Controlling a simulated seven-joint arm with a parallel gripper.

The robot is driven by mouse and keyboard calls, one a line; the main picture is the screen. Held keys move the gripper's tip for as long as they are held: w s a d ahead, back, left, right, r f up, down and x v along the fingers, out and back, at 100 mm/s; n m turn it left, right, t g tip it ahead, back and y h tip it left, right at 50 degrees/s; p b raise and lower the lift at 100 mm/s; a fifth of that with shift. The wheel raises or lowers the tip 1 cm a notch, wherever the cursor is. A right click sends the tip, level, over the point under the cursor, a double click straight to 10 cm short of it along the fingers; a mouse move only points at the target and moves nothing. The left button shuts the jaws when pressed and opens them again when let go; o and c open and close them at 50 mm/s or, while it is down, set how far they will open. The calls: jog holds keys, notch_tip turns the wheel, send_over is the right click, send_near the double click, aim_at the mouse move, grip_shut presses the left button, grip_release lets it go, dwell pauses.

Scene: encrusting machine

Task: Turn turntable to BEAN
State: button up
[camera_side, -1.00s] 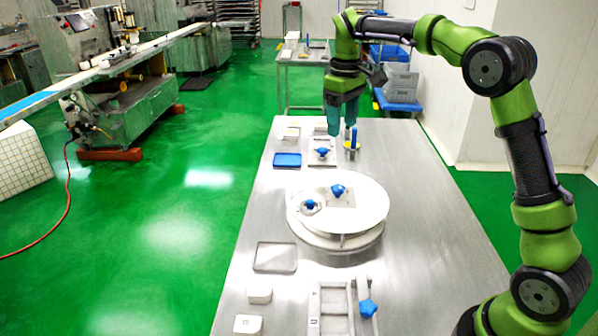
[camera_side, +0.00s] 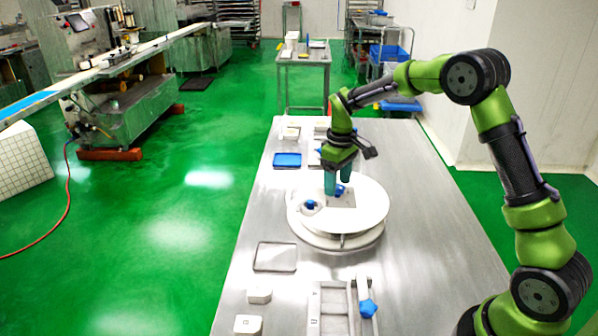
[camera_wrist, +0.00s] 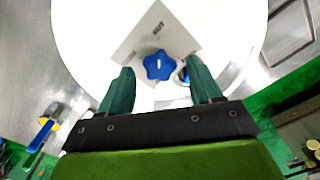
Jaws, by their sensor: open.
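The white round turntable (camera_side: 370,213) stands on the steel table, and its disc also fills the top of the wrist view (camera_wrist: 90,30). A blue star-shaped knob (camera_wrist: 158,65) sits on this plate. A second blue knob (camera_side: 310,204) is at the disc's left side, mostly hidden in the wrist view. My gripper (camera_side: 338,188) is above the disc with teal fingers pointing down. In the wrist view its fingers (camera_wrist: 160,88) are apart on either side of the knob, with no contact visible.
A blue tray (camera_side: 287,160) lies beyond the turntable at the left. The table right of the turntable is clear (camera_side: 435,210).

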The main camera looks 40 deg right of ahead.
jog(key=shift+f, duration=0.25)
grip_shut()
